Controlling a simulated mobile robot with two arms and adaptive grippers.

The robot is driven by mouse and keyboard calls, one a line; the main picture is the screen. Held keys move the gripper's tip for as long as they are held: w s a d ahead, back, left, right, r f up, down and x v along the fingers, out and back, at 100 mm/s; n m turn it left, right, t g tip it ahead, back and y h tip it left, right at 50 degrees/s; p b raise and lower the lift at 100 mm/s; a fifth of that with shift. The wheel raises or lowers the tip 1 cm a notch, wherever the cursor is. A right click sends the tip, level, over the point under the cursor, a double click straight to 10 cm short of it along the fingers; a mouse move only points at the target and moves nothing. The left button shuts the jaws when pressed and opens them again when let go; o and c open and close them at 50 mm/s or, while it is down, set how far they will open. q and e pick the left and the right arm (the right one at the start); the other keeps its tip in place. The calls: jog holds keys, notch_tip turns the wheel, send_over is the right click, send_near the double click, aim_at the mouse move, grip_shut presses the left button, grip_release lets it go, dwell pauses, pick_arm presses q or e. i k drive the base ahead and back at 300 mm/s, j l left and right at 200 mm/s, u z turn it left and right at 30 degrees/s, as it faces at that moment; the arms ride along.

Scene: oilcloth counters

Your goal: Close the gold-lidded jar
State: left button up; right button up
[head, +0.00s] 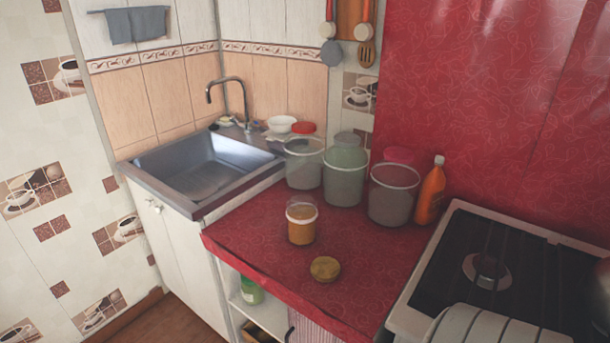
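An open jar (301,226) with amber-brown contents and a pale rim stands upright on the red oilcloth counter (250,226). A round gold lid (325,268) lies flat on the counter in front of the jar and slightly to its right, apart from it and near the counter's front edge. Neither of my grippers shows in the head view.
Several grey buckets (391,200) stand behind the jar, with an orange bottle (430,192) at their right. A sink (200,172) with a tap is at the left. A stove (490,275) borders the counter at the right. The counter around the jar is clear.

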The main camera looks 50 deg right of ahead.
aim_at(301, 215)
jog(key=z, duration=1.5)
